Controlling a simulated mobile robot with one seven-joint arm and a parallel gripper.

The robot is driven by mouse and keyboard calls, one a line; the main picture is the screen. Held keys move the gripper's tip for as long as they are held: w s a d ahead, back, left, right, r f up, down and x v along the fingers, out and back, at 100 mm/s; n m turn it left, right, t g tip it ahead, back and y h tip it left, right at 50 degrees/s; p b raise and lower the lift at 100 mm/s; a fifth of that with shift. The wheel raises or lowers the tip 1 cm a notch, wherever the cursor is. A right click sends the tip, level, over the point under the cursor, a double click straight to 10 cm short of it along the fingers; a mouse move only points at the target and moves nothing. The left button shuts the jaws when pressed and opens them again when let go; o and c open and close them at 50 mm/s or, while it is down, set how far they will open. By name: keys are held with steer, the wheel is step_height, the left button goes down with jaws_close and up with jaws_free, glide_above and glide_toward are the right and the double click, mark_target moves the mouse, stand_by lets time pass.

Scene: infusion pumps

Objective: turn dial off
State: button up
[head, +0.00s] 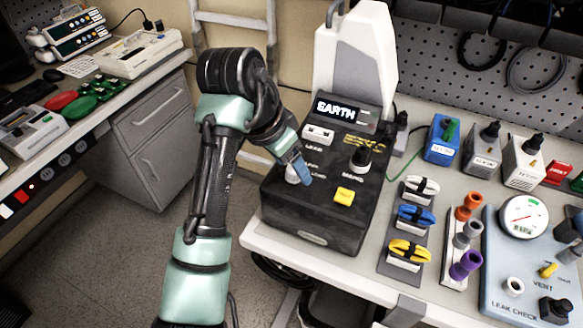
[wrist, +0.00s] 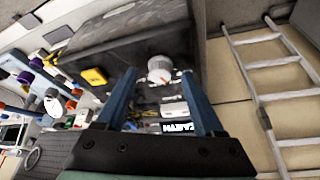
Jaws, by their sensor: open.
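The black tester box (head: 318,215) stands on the bench with a lit display reading EARTH (head: 337,110). A pale round dial (head: 292,174) sits on the left of its top panel, partly hidden by my gripper. In the wrist view the dial (wrist: 160,69) shows between the two blue fingers, near their tips. My gripper (head: 303,172) is open over the dial; whether a finger touches it I cannot tell. A black knob (head: 360,159) stands on the right of the panel, above a yellow button (head: 344,196).
Cable bundles in a rack (head: 408,217), coloured cylinders (head: 467,233) and a pale blue gauge panel (head: 520,260) stand to the right. A white and grey upright unit (head: 357,55) rises behind the box. A ladder (head: 232,20) leans behind my arm.

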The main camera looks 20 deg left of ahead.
steer(key=shift+w+f, duration=0.1)
steer(key=shift+f, duration=0.25)
jaws_close()
steer(key=shift+d+r+p, duration=0.1)
steer(key=shift+r+p, duration=0.1)
steer(key=shift+p, duration=0.3)
steer(key=shift+d+r+n+y+p, duration=0.15)
steer(key=shift+n+y+p, duration=0.25)
steer(key=shift+n+p, duration=0.75)
steer(key=n+y+p, duration=0.1)
steer(key=n+p, duration=0.1)
steer(key=p, duration=0.1)
steer(key=shift+n, duration=0.25)
steer(key=n+p, duration=0.2)
steer(key=n+y+p, duration=0.1)
steer(key=n+p, duration=0.1)
steer(key=shift+f+y, duration=0.2)
steer(key=shift+y, duration=0.1)
